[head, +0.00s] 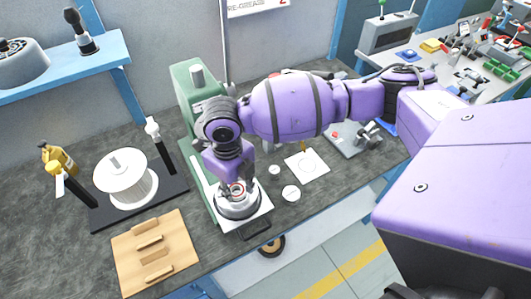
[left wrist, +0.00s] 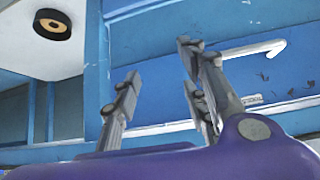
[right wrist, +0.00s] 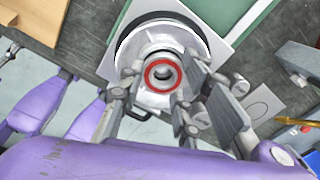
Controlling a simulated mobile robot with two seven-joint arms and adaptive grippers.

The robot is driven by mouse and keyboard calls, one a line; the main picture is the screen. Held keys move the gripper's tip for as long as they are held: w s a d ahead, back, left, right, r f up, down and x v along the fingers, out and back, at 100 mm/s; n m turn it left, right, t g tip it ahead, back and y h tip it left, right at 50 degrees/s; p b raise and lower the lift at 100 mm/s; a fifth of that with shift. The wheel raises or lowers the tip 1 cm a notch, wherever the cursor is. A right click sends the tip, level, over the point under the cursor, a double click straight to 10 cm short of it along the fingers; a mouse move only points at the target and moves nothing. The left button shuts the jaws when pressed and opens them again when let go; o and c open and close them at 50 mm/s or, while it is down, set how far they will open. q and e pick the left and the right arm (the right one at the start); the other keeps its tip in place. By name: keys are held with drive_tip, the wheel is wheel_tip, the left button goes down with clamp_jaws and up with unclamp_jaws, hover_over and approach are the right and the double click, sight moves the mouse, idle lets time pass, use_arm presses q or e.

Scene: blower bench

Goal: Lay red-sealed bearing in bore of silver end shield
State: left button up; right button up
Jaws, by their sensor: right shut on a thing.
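The silver end shield (head: 238,211) sits on a white plate at the base of the green press; it also shows in the right wrist view (right wrist: 140,62). The red-sealed bearing (right wrist: 163,73) is a small ring with a red face, over the middle of the shield. My right gripper (right wrist: 164,80) is shut on the bearing, a finger at either side. It points down over the shield in the head view (head: 237,184). I cannot tell whether the bearing touches the bore. My left gripper (left wrist: 160,88) is open and empty, away from the shield, facing blue bench framework.
The green press (head: 188,88) stands behind the shield. A white spool (head: 125,178) on a black base and a wooden rack (head: 156,258) are to the left. A marked white sheet (head: 307,166) and small white discs lie to the right. A dark ring (head: 271,245) is below the bench edge.

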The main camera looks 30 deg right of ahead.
drive_tip(key=shift+f, duration=0.2)
idle(0.5)
drive_tip(key=o, duration=1.3)
wheel_tip(320, 180, up, 12)
drive_tip(key=shift+f, duration=0.1)
